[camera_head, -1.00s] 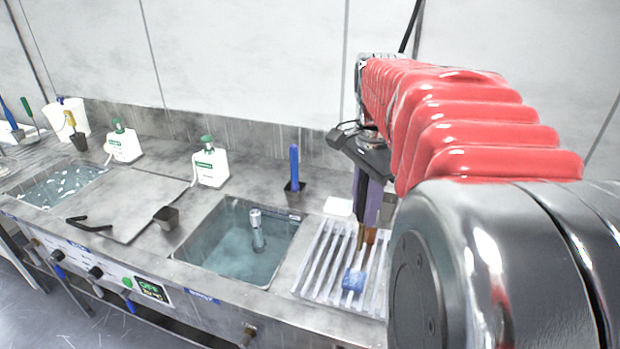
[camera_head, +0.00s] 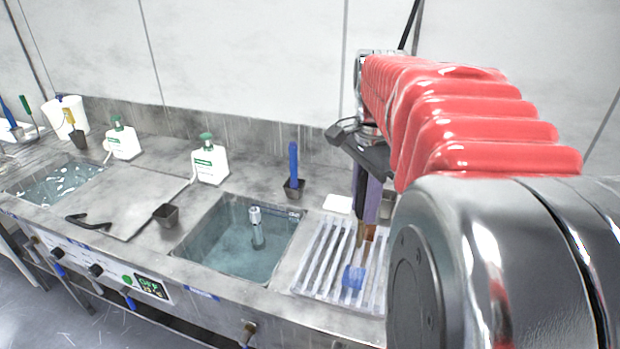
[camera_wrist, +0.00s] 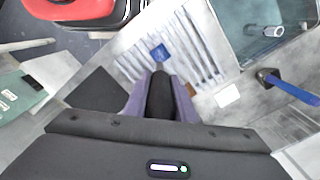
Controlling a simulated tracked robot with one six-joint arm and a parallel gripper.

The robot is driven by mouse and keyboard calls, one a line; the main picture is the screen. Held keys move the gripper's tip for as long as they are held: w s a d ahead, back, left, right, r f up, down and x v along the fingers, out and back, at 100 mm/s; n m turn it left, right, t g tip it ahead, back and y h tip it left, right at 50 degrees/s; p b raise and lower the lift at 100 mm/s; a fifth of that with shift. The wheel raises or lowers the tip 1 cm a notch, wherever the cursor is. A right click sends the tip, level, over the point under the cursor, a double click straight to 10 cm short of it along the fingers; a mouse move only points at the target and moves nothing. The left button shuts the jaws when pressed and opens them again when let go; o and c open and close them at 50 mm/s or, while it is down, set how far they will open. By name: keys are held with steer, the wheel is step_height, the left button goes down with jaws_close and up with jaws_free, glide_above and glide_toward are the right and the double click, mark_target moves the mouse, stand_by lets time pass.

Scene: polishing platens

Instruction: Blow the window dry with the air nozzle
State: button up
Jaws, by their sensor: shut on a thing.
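My gripper (camera_head: 366,236), with purple fingers and brownish tips, points down over the slatted metal rack (camera_head: 318,262) right of the middle basin. It is shut on a small flat blue piece (camera_head: 353,277), which I take to be the window. In the wrist view the blue piece (camera_wrist: 160,53) shows just beyond the fingertips (camera_wrist: 160,72), in front of the slats. I cannot tell whether it touches the rack. A chrome spout (camera_head: 256,228) stands in the middle basin. I cannot tell whether it is the air nozzle.
The water-filled middle basin (camera_head: 205,252) is left of the rack. A blue-handled tool (camera_head: 294,165) stands in a small dark cup behind it. White bottles (camera_head: 210,163) with green tops line the back. A flat lid (camera_head: 130,207) lies farther left.

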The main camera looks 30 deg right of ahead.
steer(key=shift+r, duration=0.1)
steer(key=shift+r, duration=2.45)
steer(key=shift+w, duration=0.1)
